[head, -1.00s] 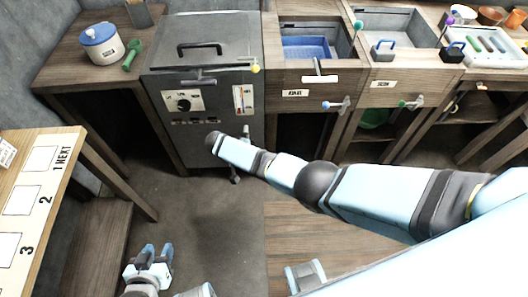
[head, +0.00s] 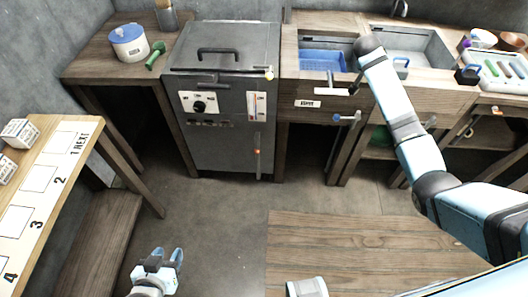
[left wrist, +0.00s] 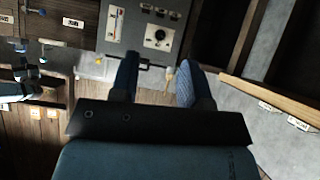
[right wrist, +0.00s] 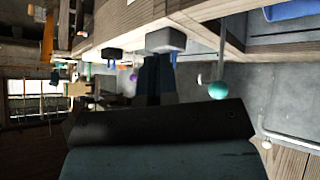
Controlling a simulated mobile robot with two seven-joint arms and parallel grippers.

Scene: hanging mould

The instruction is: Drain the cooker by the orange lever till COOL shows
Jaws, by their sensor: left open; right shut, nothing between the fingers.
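The dark grey cooker (head: 228,60) stands against the back, its lid shut with a black handle on top. A lever with an orange mark (head: 257,151) hangs about upright on the right of its front. The narrow red-and-white gauge (head: 257,106) above it is too small to read. A black dial (head: 199,106) sits at the front's left. My left gripper (head: 163,258) is open and empty, low in front of the cooker and apart from it; its spread fingers show in the left wrist view (left wrist: 157,75). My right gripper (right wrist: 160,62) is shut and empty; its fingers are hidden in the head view.
My right arm reaches over the counter beside the blue basin (head: 322,60). A grey sink (head: 432,55) is to its right. A white pot (head: 128,42) and green tool (head: 155,56) stand on the left table. A numbered board (head: 38,180) is at the near left. Floor before the cooker is clear.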

